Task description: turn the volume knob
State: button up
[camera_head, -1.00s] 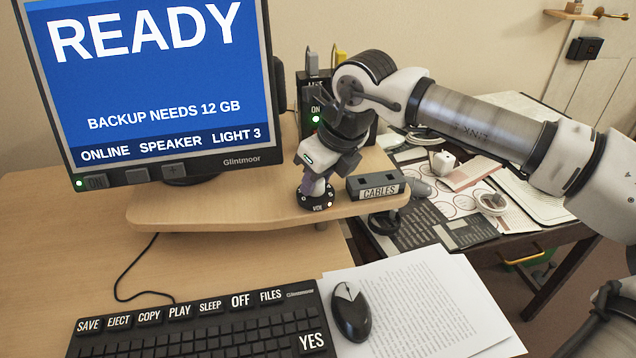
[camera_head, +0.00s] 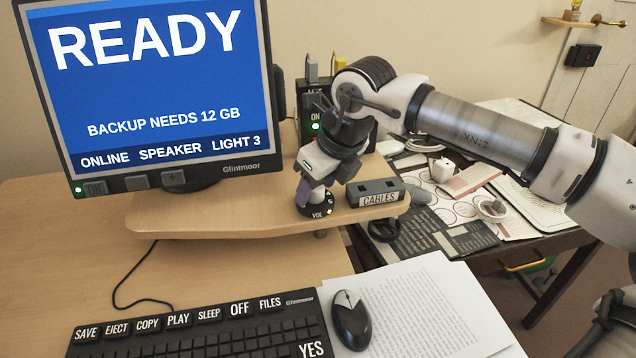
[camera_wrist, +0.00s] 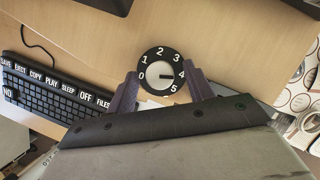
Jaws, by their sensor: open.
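The volume knob (camera_wrist: 160,79) has a pale round cap on a black dial (camera_wrist: 152,55) numbered 0 to 5. In the head view the dial (camera_head: 317,211), marked VOL, sits at the front edge of the monitor shelf. My gripper (camera_wrist: 162,88) is open, with one purple finger on each side of the knob. It points down over the knob in the head view (camera_head: 314,194). I cannot tell whether either finger touches the knob.
A black CABLES box (camera_head: 376,185) stands close to the right of the dial. The monitor (camera_head: 180,178) is to the left, and a black unit with a green light (camera_head: 316,126) stands behind. The keyboard (camera_head: 200,330) and mouse (camera_head: 351,315) lie below on the desk.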

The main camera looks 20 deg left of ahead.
jog(key=p+v, duration=0.1)
jog(key=v, duration=1.2)
jog(key=shift+d+r, duration=0.2)
jog(key=shift+r, duration=0.1)
